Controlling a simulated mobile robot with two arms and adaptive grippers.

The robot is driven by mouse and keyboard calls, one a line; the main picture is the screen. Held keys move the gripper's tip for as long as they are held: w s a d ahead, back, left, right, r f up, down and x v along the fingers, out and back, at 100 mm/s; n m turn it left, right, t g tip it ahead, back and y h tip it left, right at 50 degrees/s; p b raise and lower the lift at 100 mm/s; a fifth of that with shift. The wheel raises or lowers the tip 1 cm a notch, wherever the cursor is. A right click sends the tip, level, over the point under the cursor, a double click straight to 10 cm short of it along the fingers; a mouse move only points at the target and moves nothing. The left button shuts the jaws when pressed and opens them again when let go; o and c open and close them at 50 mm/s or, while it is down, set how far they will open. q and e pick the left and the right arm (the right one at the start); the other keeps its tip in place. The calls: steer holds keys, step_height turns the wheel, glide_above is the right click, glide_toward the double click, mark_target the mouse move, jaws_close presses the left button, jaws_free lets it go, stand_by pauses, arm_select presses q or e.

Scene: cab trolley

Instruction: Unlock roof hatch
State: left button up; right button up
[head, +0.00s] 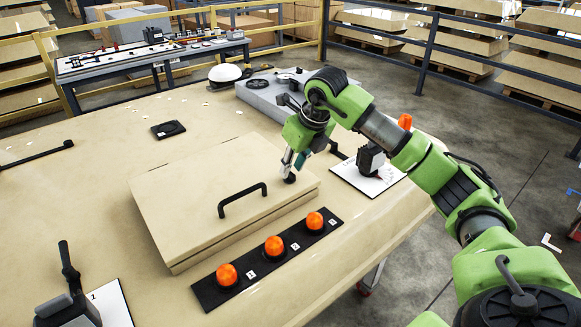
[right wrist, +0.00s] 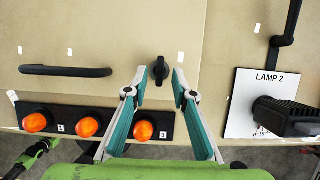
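The roof hatch (head: 215,195) is a beige raised panel lying shut on the beige roof, with a black bar handle (head: 242,199). The handle also shows in the right wrist view (right wrist: 65,71). A small black turn-knob latch (right wrist: 160,69) sits beside the hatch's right edge, seen between my fingers; in the head view its dark top (head: 290,179) is just below my gripper. My right gripper (head: 293,163) is open, with its teal fingers (right wrist: 160,78) on either side of the knob, apart from it.
A black strip with three orange lamps (head: 274,246) lies in front of the hatch. A white LAMP 2 plate (right wrist: 245,110) with a black lamp stands to the right. Another black lamp (head: 66,300) is at front left. A grey box (head: 275,95) stands behind.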

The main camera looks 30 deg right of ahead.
steer(key=shift+x, duration=0.85)
steer(key=shift+w+f, duration=0.1)
steer(key=shift+f, duration=0.2)
jaws_close()
arm_select(q)
steer(key=shift+w+r, duration=0.3)
steer(key=shift+w, duration=0.1)
